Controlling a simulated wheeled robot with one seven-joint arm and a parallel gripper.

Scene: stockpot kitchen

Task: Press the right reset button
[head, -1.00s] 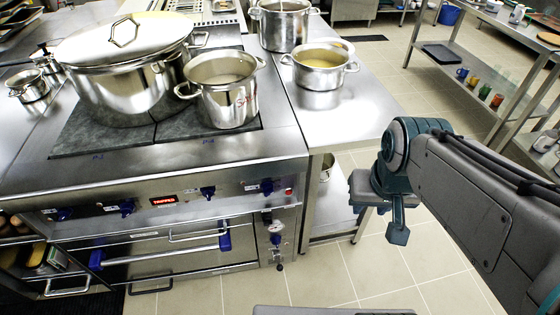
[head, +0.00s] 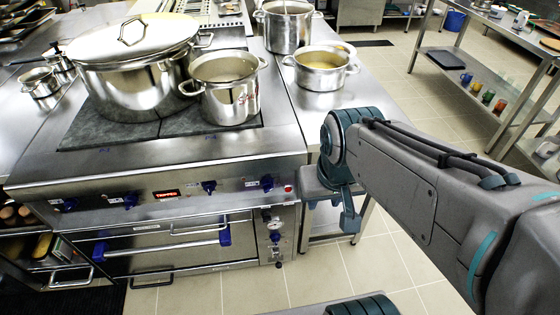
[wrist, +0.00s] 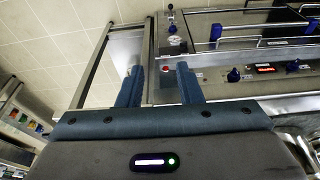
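A small red button (head: 288,188) sits at the right end of the stove's front control panel (head: 225,189), right of the blue knobs. In the head view my gripper (head: 349,216) is partly hidden by my own arm, just right of the panel's right end. I see no contact with the button.
A blue knob (head: 267,182) is left of the button, and a red display (head: 166,194) is farther left. A gauge (head: 274,225) is below. Pots, including a small one (head: 226,98), stand on top. A steel table (head: 345,100) adjoins the stove's right side. Floor in front is clear.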

